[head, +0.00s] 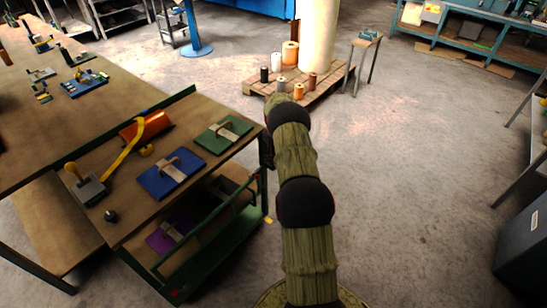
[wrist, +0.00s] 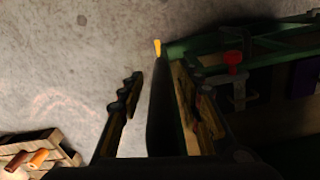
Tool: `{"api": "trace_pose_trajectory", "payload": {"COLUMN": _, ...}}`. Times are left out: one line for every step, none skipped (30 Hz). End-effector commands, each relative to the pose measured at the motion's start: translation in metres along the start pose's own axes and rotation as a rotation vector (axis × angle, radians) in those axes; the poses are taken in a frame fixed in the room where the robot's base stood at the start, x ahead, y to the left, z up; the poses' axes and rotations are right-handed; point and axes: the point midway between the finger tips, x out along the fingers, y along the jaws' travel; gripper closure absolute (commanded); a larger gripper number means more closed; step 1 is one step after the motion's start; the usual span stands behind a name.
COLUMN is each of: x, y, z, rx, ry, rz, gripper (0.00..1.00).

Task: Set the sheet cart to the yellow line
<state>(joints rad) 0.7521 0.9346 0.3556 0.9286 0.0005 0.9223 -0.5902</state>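The sheet cart (head: 210,258) has a green frame and a wooden top, and stands close beside the long workbench at the left. A blue plate (head: 157,184) and a green plate (head: 211,141) with handles lie on its top, and a purple plate (head: 160,240) on its lower shelf. A short yellow mark (head: 268,219) shows on the floor by the cart's corner; it also shows in the wrist view (wrist: 157,47). My gripper (wrist: 163,88) is at the cart's right end, fingers apart, with a dark upright part of the cart between them. Contact is unclear.
A wooden pallet (head: 330,86) with spools and a pale column stands at the back. A small stool (head: 362,45) is beside it. A dark bin (head: 525,245) stands at the right. The floor between the cart and the bin is clear.

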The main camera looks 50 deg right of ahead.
Motion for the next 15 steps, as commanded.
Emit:
{"api": "trace_pose_trajectory", "payload": {"x": 0.000, "y": 0.000, "z": 0.000, "rx": 0.000, "ry": 0.000, "rz": 0.000, "gripper": 0.65}}
{"api": "trace_pose_trajectory", "payload": {"x": 0.000, "y": 0.000, "z": 0.000, "rx": 0.000, "ry": 0.000, "rz": 0.000, "gripper": 0.65}}
{"api": "trace_pose_trajectory", "payload": {"x": -0.001, "y": 0.000, "z": 0.000, "rx": 0.000, "ry": 0.000, "rz": 0.000, "gripper": 0.65}}
{"api": "trace_pose_trajectory", "payload": {"x": -0.002, "y": 0.000, "z": 0.000, "rx": 0.000, "ry": 0.000, "rz": 0.000, "gripper": 0.65}}
{"api": "trace_pose_trajectory", "payload": {"x": -0.004, "y": 0.000, "z": 0.000, "rx": 0.000, "ry": 0.001, "rz": 0.001, "gripper": 0.65}}
{"api": "trace_pose_trajectory", "payload": {"x": -0.008, "y": 0.001, "z": -0.001, "rx": 0.000, "ry": 0.001, "rz": 0.001, "gripper": 0.65}}
{"api": "trace_pose_trajectory", "payload": {"x": -0.011, "y": 0.001, "z": -0.001, "rx": 0.000, "ry": 0.002, "rz": 0.002, "gripper": 0.65}}
{"api": "trace_pose_trajectory", "payload": {"x": -0.015, "y": 0.001, "z": -0.001, "rx": 0.000, "ry": 0.002, "rz": 0.002, "gripper": 0.65}}
{"api": "trace_pose_trajectory", "payload": {"x": -0.021, "y": 0.001, "z": -0.001, "rx": 0.000, "ry": 0.003, "rz": 0.002, "gripper": 0.65}}
{"api": "trace_pose_trajectory", "payload": {"x": -0.027, "y": 0.001, "z": -0.001, "rx": 0.000, "ry": 0.003, "rz": 0.002, "gripper": 0.65}}
{"api": "trace_pose_trajectory", "payload": {"x": -0.033, "y": 0.001, "z": -0.001, "rx": 0.000, "ry": 0.003, "rz": 0.002, "gripper": 0.65}}
{"api": "trace_pose_trajectory", "payload": {"x": -0.041, "y": 0.001, "z": -0.001, "rx": 0.000, "ry": 0.003, "rz": 0.002, "gripper": 0.65}}
{"api": "trace_pose_trajectory", "payload": {"x": -0.047, "y": 0.001, "z": -0.001, "rx": 0.000, "ry": 0.003, "rz": 0.002, "gripper": 0.65}}
{"api": "trace_pose_trajectory", "payload": {"x": -0.054, "y": 0.001, "z": -0.001, "rx": 0.000, "ry": 0.003, "rz": 0.002, "gripper": 0.65}}
{"api": "trace_pose_trajectory", "payload": {"x": -0.062, "y": 0.001, "z": -0.001, "rx": 0.000, "ry": 0.002, "rz": 0.002, "gripper": 0.65}}
